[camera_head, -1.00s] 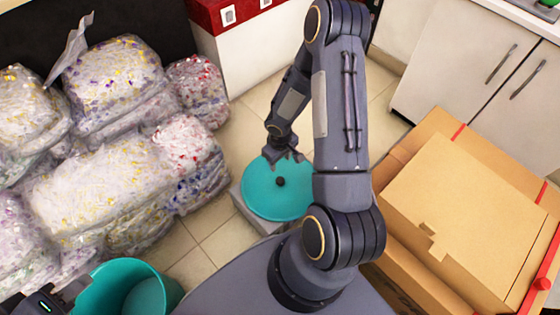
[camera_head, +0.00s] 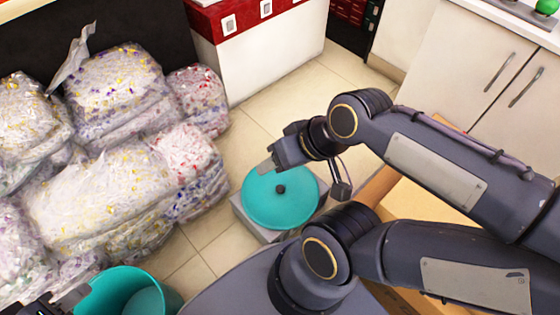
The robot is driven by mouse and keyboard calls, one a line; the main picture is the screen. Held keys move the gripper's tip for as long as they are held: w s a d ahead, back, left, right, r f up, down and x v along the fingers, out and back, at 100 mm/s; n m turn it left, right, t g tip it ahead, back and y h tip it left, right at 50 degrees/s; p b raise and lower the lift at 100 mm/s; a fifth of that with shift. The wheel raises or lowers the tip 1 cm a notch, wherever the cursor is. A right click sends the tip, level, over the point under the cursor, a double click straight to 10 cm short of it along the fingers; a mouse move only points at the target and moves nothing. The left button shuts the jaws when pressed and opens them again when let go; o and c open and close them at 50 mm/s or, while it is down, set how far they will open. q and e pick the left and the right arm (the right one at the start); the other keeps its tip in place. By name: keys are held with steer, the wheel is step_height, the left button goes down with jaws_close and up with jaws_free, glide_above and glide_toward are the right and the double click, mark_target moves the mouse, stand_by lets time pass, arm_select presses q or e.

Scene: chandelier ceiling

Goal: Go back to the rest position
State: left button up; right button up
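My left gripper (camera_head: 66,301) is at the bottom left corner, by the rim of an open teal bucket (camera_head: 118,284). Only part of it is in frame, and I cannot tell if it is open or touches the rim. My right gripper (camera_head: 272,163) points left above the far left part of a round teal lid (camera_head: 283,207) with a black knob. Its fingers are seen from the side, so its opening is unclear. I see nothing held in it.
Clear bags of shredded paper (camera_head: 110,190) are piled at the left. A cardboard box (camera_head: 432,207) is largely hidden behind my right arm. White cabinets (camera_head: 470,65) stand at the back right. Tiled floor (camera_head: 275,105) is free beyond the lid.

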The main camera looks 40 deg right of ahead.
steer(key=shift+s+a+r, duration=0.15)
steer(key=shift+s+a, duration=0.15)
steer(key=shift+a, duration=0.05)
step_height(320, 180, up, 33)
steer(key=p, duration=3.2)
steer(key=shift+p, duration=0.35)
